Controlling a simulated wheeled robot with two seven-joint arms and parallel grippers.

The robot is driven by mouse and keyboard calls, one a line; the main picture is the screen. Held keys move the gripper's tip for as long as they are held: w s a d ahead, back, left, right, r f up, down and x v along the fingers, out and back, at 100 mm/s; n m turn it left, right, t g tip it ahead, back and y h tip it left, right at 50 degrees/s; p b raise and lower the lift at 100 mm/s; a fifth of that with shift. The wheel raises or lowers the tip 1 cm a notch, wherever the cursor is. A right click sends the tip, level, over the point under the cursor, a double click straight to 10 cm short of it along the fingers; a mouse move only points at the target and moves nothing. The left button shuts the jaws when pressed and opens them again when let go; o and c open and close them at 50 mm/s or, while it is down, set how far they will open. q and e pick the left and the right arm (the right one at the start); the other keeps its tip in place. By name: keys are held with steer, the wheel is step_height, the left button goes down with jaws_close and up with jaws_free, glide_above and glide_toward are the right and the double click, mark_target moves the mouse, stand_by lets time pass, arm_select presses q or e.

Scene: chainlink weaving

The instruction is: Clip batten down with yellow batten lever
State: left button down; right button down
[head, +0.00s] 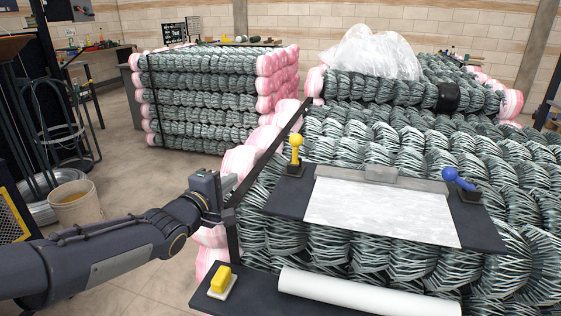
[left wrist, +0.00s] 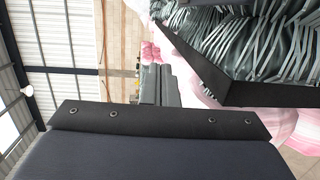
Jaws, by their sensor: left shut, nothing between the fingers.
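The yellow batten lever (head: 296,150) stands upright on a black base at the left end of a dark board. A pale sheet (head: 380,208) lies on this board, with a grey bar (head: 380,174) along its far edge that looks like the batten. My left gripper (head: 228,186) is shut and empty, left of the board and apart from the yellow lever. Its fingers also show in the left wrist view (left wrist: 158,86), where the lever is not visible. My right gripper is out of view.
A blue lever (head: 455,178), tilted left, is at the board's right end. A yellow block (head: 221,279) and a white roll (head: 365,294) are on a lower dark shelf. Wire-mesh rolls (head: 420,135) are stacked behind; a dark strap (head: 265,155) runs beside my gripper.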

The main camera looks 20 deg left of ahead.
arm_select(q)
steer(key=w+h, duration=0.1)
steer(key=w+d+n+t+h, duration=0.1)
steer(key=shift+w+d+f+n+b, duration=0.2)
steer(key=shift+w+n+b, duration=0.1)
steer(key=shift+w+b, duration=0.1)
steer(key=shift+w+d+r+t+h, duration=0.3)
steer(key=shift+w+h, duration=0.05)
steer(key=shift+h, duration=0.25)
glide_toward(295, 151)
steer(key=w+a, duration=0.1)
steer(key=w, duration=0.1)
steer(key=w+a+r, duration=0.1)
steer(key=w+a, duration=0.1)
steer(key=shift+w+a+r, duration=0.1)
steer(key=shift+w+a, duration=0.15)
steer(key=shift+a, duration=0.05)
steer(key=shift+w+d+r, duration=0.25)
steer(key=shift+w+d, duration=0.1)
steer(key=shift+d, duration=0.2)
steer(key=shift+w+d+r, duration=0.2)
steer(key=shift+w+d, duration=0.15)
steer(key=shift+d, duration=0.2)
steer(key=shift+w+d+r, duration=0.25)
steer(key=shift+w+d, duration=0.1)
steer(key=shift+d, duration=0.2)
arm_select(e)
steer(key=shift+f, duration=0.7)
